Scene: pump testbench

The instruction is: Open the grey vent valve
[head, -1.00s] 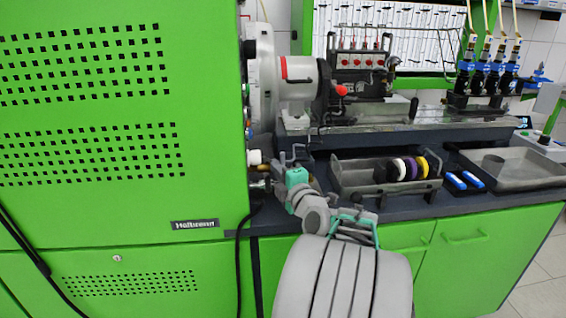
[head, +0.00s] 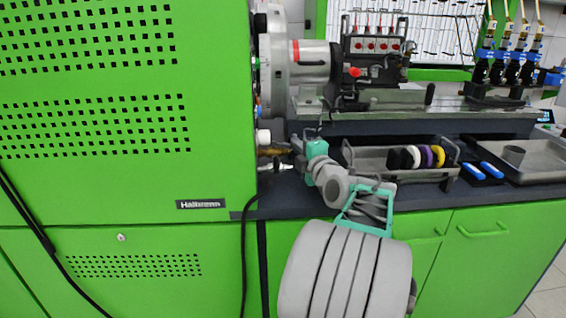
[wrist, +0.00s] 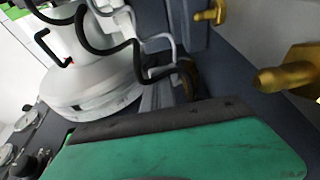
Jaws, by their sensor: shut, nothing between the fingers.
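My gripper (head: 298,150) is at the end of the grey and teal arm, beside the right edge of the green cabinet. Its fingers are shut and hold nothing. Just left of it, a white cap (head: 263,136) and a metal fitting (head: 274,166) stick out from the cabinet side. I cannot tell for sure which part there is the grey vent valve. The wrist view shows a brass fitting (wrist: 290,80) close at the right and a smaller brass fitting (wrist: 210,13) at the top. My teal gripper body fills the bottom of that view.
The green cabinet (head: 90,190) stands at the left. A grey tray with coloured rings (head: 376,160), two blue items (head: 490,170) and a metal tray (head: 550,165) lie right of my gripper. The pump (head: 375,45) stands above on the bench. A black cable (head: 244,250) hangs below.

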